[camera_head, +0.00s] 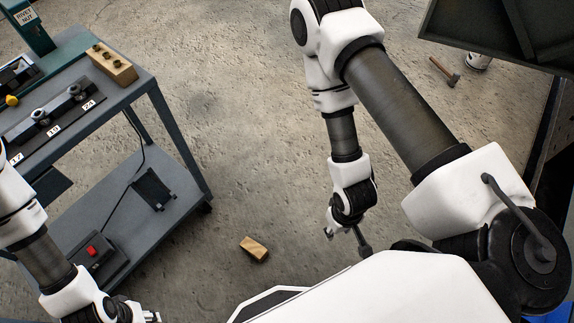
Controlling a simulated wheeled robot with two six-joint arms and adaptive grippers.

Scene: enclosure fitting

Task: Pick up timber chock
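The timber chock (254,248) is a small light-brown wooden block. It lies on the concrete floor near the lower middle of the head view, with nothing touching it. My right gripper (347,235) hangs to the right of the chock, clear of it. Its two fingers look spread apart, with nothing seen between them. My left gripper (150,314) is at the bottom edge, left of and below the chock in the picture. It is mostly cut off, so its opening does not show.
A grey workbench (150,82) with a lower shelf (178,182) stands at the left. It carries a drilled wooden block (111,64) and numbered fittings. A hammer (444,71) lies on the floor at upper right, near a dark panel (500,30). The floor around the chock is clear.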

